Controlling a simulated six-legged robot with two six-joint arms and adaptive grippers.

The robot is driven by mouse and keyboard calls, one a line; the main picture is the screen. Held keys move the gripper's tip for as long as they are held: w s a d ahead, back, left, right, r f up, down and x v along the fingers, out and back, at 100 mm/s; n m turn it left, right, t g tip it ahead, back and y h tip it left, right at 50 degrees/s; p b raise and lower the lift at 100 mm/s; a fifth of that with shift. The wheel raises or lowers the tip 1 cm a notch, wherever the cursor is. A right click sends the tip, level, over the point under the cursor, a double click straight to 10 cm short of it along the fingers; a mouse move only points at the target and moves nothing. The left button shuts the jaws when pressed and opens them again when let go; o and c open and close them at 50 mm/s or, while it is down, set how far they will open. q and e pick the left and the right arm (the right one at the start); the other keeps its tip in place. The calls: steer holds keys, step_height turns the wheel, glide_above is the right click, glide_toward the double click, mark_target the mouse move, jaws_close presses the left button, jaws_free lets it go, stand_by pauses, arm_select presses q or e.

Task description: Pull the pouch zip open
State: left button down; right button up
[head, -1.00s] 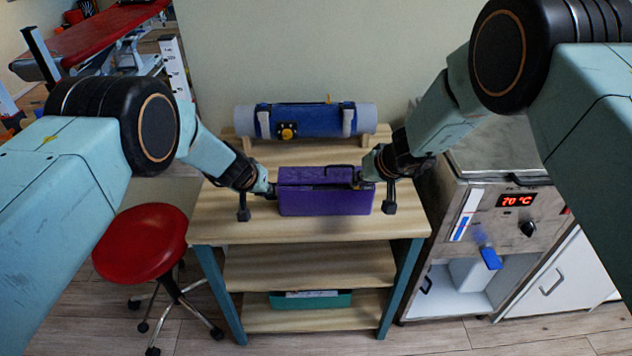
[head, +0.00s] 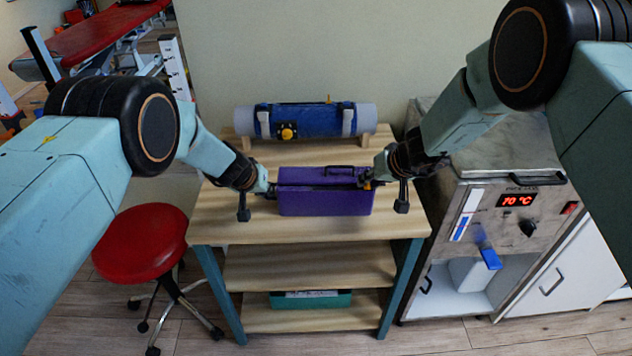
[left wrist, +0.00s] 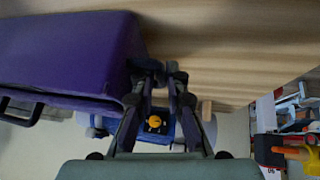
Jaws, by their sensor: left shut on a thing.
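The purple pouch (head: 325,203) sits on the wooden top of the shelf unit, with a black handle (head: 340,169) on its top. A dark line, where the zip runs, crosses the top near its front edge. My left gripper (head: 268,189) is shut on a small dark tab at the pouch's left end; the left wrist view shows its fingers (left wrist: 160,75) closed there beside the pouch (left wrist: 70,50). My right gripper (head: 368,181) is at the pouch's right end, by the zip line. Its fingertips and the zip pull are too small to make out.
A blue roll (head: 315,120) lies in a wooden cradle behind the pouch on the wooden top (head: 225,225). A metal heater cabinet (head: 480,225) reading 70 °C stands right of the unit. A red stool (head: 140,243) stands at the left. A green box (head: 310,300) is on the bottom shelf.

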arm_select(q)
steer(key=shift+s+f, duration=0.25)
steer(key=shift+f, duration=0.05)
arm_select(e)
steer(key=shift+o, duration=0.7)
step_height(320, 180, up, 8)
stand_by(0.4)
arm_select(q)
steer(key=c, duration=1.5)
jaws_free()
steer(key=shift+o, duration=0.3)
steer(key=shift+w, duration=0.15)
arm_select(e)
steer(key=shift+a+f, duration=0.1)
arm_select(q)
steer(key=shift+r, duration=0.1)
steer(key=shift+w+r, duration=0.1)
steer(key=shift+r, duration=0.15)
